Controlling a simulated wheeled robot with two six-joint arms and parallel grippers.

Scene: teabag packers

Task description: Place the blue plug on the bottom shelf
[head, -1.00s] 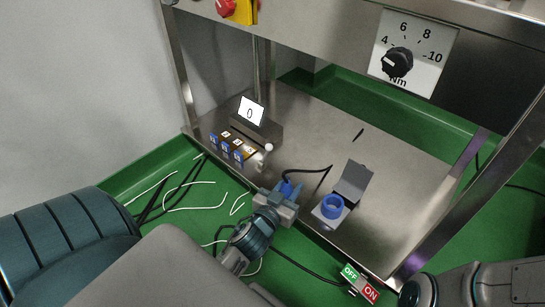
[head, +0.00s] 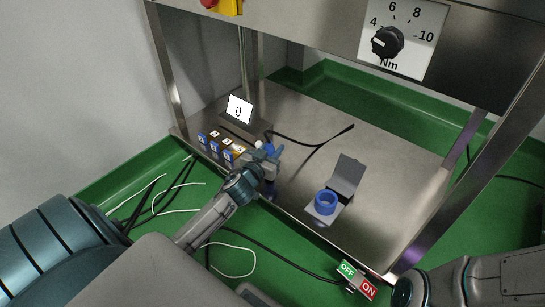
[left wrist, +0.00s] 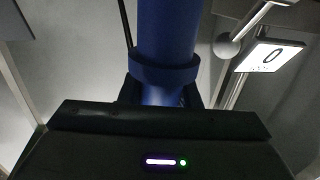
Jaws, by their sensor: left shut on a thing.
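My left gripper (head: 264,160) is shut on the blue plug (head: 271,149). It holds the plug over the front part of the metal bottom shelf (head: 385,190), just right of the small display box. The gripper hides part of the plug in the head view. In the left wrist view, the blue plug (left wrist: 165,70) stands up from between the jaws as a blue cylinder with a collar. I cannot tell whether the plug touches the shelf. My right gripper is not in view; only part of the right arm shows at the lower right.
A blue socket (head: 326,203) with an open grey lid (head: 346,174) sits at the shelf's front. A black cable (head: 310,149) lies behind. Shelf space at right is clear.

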